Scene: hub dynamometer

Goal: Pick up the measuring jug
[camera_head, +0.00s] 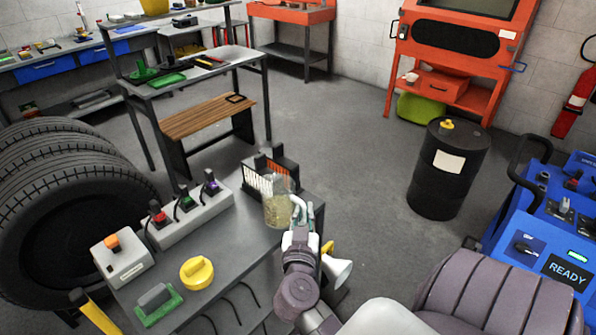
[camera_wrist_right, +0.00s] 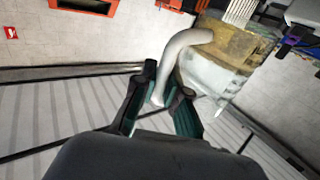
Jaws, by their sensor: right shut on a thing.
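The measuring jug (camera_head: 277,209) is clear with a yellowish tint and has a pale curved handle. It is near the right end of the grey bench in the head view; I cannot tell whether its base touches the bench top. My right gripper (camera_head: 299,226) is on the handle side of the jug. In the right wrist view the jug (camera_wrist_right: 222,58) is at the upper right, and my right gripper (camera_wrist_right: 167,92) is shut on the lower part of its handle (camera_wrist_right: 181,50). My left gripper is out of view.
The bench (camera_head: 222,236) also bears a white switch box (camera_head: 190,214), a yellow knob-like part (camera_head: 196,272) and a green-based block (camera_head: 158,304). A rack (camera_head: 268,172) stands close behind the jug. A black drum (camera_head: 449,170) stands right, with open floor between.

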